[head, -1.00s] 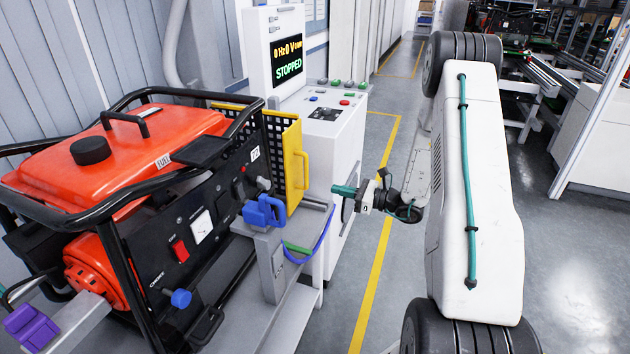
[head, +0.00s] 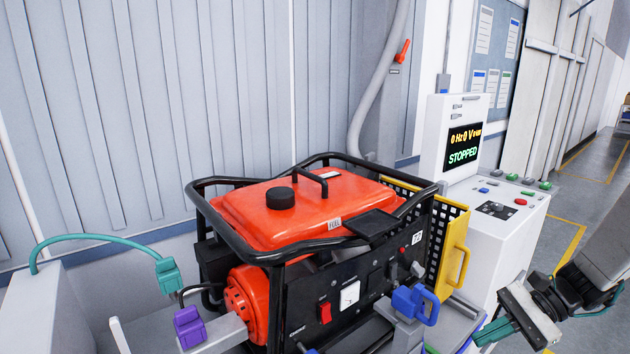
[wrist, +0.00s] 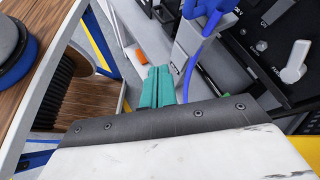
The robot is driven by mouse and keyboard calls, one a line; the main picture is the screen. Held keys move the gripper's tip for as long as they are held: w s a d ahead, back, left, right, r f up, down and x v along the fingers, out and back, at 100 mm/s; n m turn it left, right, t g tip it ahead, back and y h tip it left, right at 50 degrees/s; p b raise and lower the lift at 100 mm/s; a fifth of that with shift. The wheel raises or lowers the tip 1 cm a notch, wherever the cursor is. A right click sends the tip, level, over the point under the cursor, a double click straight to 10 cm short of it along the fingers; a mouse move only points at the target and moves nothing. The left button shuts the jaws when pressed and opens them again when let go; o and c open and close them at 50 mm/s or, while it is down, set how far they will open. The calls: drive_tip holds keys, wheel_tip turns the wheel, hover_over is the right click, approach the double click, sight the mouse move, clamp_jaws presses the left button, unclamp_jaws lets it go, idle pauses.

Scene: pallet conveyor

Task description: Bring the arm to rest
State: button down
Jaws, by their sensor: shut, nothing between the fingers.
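My gripper (head: 492,332) is at the lower right of the head view, with teal fingers held together and nothing between them. In the wrist view, its teal fingertips (wrist: 158,75) point up the picture, past a grey plate and a pale housing. It is apart from the blue plug (head: 415,304) and to the right of the orange generator (head: 300,215). Most of my arm is out of the head view, cut by the right edge.
A white console (head: 515,220) reading STOPPED stands behind the generator. A yellow mesh guard (head: 456,252) is at the generator's right end. Purple (head: 188,326) and teal (head: 168,276) connectors are at left. In the wrist view, a wooden-topped cart (wrist: 88,104) stands close on the left.

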drive_tip(key=s+a+r+n+t+h, duration=0.1)
drive_tip(key=s+a+r+n+h, duration=0.1)
drive_tip(key=s+r+n+h, duration=0.3)
drive_tip(key=s+a+r+n+h, duration=0.3)
drive_tip(key=s+r+n+h, duration=0.3)
drive_tip(key=s+r+n, duration=0.2)
drive_tip(key=s+r, duration=0.2)
drive_tip(key=s, duration=0.2)
drive_tip(key=shift+a+r+n+t+h, duration=0.2)
drive_tip(key=shift+a+n+t+h, duration=0.1)
drive_tip(key=shift+a+t, duration=0.1)
